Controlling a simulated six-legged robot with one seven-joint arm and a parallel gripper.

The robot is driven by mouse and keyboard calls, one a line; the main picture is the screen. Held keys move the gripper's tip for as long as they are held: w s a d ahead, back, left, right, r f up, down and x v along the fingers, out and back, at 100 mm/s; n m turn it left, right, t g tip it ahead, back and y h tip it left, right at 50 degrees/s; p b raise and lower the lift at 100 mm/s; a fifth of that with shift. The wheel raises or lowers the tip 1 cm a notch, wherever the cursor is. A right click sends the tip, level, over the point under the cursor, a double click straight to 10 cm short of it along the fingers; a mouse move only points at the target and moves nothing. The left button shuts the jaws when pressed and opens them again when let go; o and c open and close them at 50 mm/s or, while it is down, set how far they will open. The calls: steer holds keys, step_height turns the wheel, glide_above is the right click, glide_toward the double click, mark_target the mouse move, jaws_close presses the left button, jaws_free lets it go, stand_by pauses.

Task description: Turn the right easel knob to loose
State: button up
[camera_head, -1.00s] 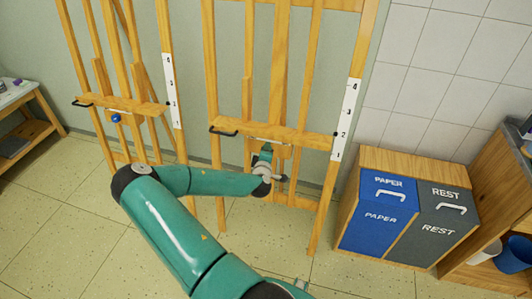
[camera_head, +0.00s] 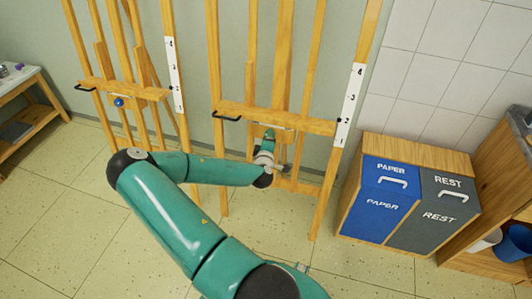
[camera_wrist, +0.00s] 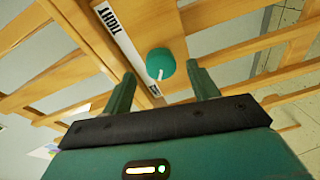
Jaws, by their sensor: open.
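The right easel (camera_head: 235,108) stands against the wall, with my gripper (camera_wrist: 162,88) just below its ledge. In the wrist view, a round teal knob (camera_wrist: 160,62) with a white pointer mark sits on the easel's wood. The pointer faces the lower edge of the picture. A white strip (camera_wrist: 118,35) reading TIGHT runs beside the knob; its far end is small and unreadable. My gripper is open. Its two fingers stand apart to the left and right, just short of the knob, with nothing between them. In the head view, my gripper and wrist hide the knob.
The left easel (camera_head: 130,92) carries a blue knob (camera_head: 118,102). To the right stand blue PAPER (camera_head: 378,205) and grey REST (camera_head: 435,210) bins, beside a wooden shelf (camera_head: 480,265). A small table (camera_head: 20,90) is at far left. The floor between is clear.

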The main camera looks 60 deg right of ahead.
steer(key=v, duration=1.1)
